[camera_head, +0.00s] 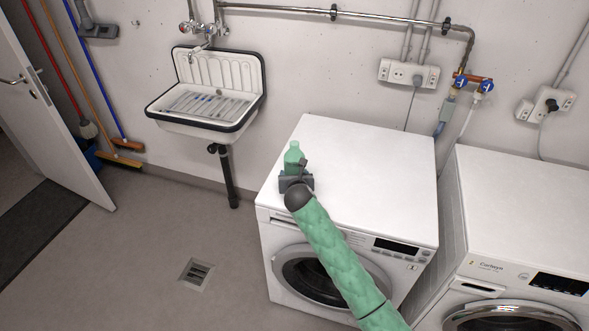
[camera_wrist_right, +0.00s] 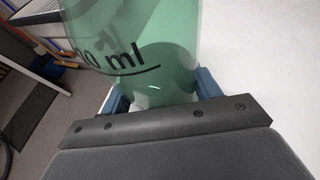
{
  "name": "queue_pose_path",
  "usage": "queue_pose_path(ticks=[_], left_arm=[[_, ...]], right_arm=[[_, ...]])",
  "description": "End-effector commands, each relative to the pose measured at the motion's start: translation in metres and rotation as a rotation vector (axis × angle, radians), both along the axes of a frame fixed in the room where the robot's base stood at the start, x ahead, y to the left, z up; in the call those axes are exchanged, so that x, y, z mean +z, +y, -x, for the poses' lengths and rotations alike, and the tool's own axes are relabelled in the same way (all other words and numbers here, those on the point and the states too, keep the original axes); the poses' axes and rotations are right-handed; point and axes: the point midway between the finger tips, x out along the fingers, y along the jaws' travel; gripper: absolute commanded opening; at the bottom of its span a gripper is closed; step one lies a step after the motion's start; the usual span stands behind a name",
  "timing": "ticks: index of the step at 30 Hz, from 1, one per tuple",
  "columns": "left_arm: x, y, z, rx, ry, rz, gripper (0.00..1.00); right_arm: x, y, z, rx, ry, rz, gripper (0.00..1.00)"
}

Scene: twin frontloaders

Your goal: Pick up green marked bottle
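In the right wrist view the bottle (camera_wrist_right: 135,45) fills the upper middle and shows a black "ml" marking and line. My right gripper (camera_head: 295,181) is at the bottle, on its near side. In the wrist view its blue fingers (camera_wrist_right: 160,92) lie on either side of the bottle's lower part. Whether both fingers press on it is not clear. The bottle's base is partly hidden by the gripper. My left gripper is not in view.
A second washing machine (camera_head: 530,200) stands to the right, with a narrow gap between the two. A sink (camera_head: 208,95) hangs on the wall at back left. The left machine's top is otherwise clear. A floor drain (camera_head: 197,271) and open door (camera_head: 50,110) are on the left.

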Motion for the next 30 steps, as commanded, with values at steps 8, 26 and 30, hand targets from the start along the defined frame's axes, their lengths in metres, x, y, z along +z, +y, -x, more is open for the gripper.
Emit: queue_pose_path(ticks=[8,26,30], left_arm=[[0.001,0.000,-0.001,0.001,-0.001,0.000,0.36],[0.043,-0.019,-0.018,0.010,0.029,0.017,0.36],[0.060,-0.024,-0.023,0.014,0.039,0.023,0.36]], right_arm=[[0.001,0.000,0.000,0.000,-0.001,0.000,0.21],[0.052,-0.022,0.008,-0.001,-0.004,0.003,0.21],[0.067,-0.045,0.019,0.001,-0.005,0.004,0.21]])
